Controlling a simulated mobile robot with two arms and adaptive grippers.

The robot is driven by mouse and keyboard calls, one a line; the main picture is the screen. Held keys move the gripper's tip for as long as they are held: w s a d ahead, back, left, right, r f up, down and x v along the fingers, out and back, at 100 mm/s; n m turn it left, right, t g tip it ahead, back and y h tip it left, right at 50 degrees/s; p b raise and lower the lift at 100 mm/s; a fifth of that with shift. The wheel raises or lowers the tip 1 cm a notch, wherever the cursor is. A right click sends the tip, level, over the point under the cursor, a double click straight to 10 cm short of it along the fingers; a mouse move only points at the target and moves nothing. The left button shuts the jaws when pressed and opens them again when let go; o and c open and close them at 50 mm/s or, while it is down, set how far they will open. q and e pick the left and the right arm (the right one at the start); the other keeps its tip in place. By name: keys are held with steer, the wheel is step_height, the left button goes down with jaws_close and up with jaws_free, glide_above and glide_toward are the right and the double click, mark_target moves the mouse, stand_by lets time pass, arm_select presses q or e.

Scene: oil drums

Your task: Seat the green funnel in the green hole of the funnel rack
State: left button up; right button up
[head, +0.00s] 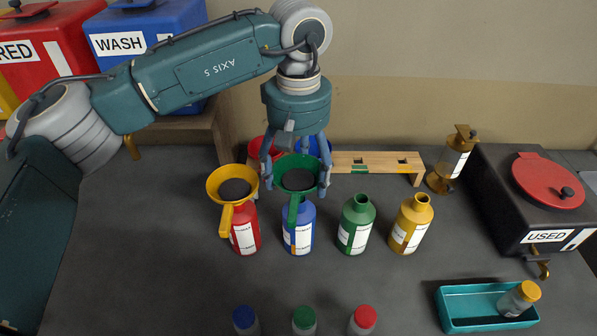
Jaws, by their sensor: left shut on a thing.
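The green funnel (299,160) is between the fingers of my left gripper (296,172), which is shut on it. The funnel is upright, with its handle hanging toward the front. In the picture it overlaps the top of the blue bottle (299,236); I cannot tell whether its spout is inside the neck or above it. A red funnel (257,146) and a blue funnel (325,146) sit at the rack's left part, partly hidden by my gripper.
A yellow funnel (214,185) is on the red bottle (245,238). Open green (356,222) and yellow (412,220) bottles stand to the right. A brass dispenser (452,160) and black USED drum (500,200) are further right. A teal tray (462,311) and several capped bottles are in front.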

mark_target(299, 188)
arm_select(q)
steer(key=shift+r+p, duration=0.85)
steer(key=shift+r, duration=0.85)
